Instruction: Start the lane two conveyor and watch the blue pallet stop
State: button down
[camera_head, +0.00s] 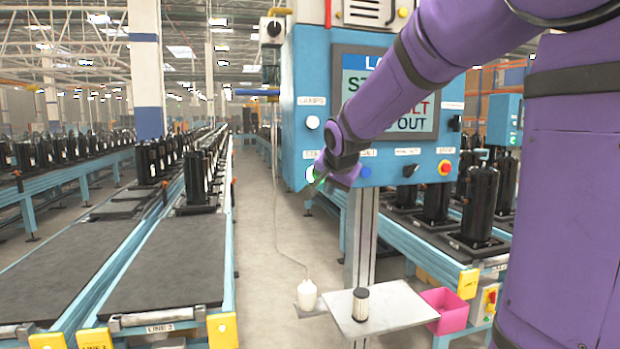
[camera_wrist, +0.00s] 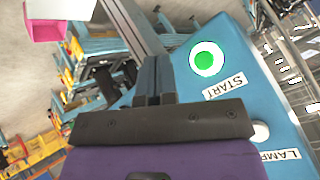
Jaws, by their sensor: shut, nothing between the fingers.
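A blue control box (camera_head: 300,60) stands on a grey post. Its green start button (camera_head: 310,174) is at the lower left. The button also shows in the wrist view (camera_wrist: 206,59), with a white ring and a START label. My gripper (camera_head: 318,183) is shut and empty close to this button; I cannot tell whether it touches. In the wrist view its fingers (camera_wrist: 154,82) are together, left of the button. The left conveyor (camera_head: 170,265) carries a label that seems to read LINE 2. No blue pallet is distinguishable; the pallets I see look dark.
The screen (camera_head: 362,80) is partly hidden by my arm. Below are a small shelf (camera_head: 395,308) with a black cylinder (camera_head: 360,304) and a pink bin (camera_head: 445,308). Compressors (camera_head: 480,202) line the right conveyor.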

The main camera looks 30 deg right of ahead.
jog(key=w+d, duration=0.2)
jog(key=w, duration=0.6)
jog(key=shift+w+d, duration=0.2)
jog(key=shift+d, duration=0.1)
jog(key=shift+w, duration=0.1)
dwell(2.0)
jog(key=shift+w+d, duration=0.1)
jog(key=shift+w, duration=0.2)
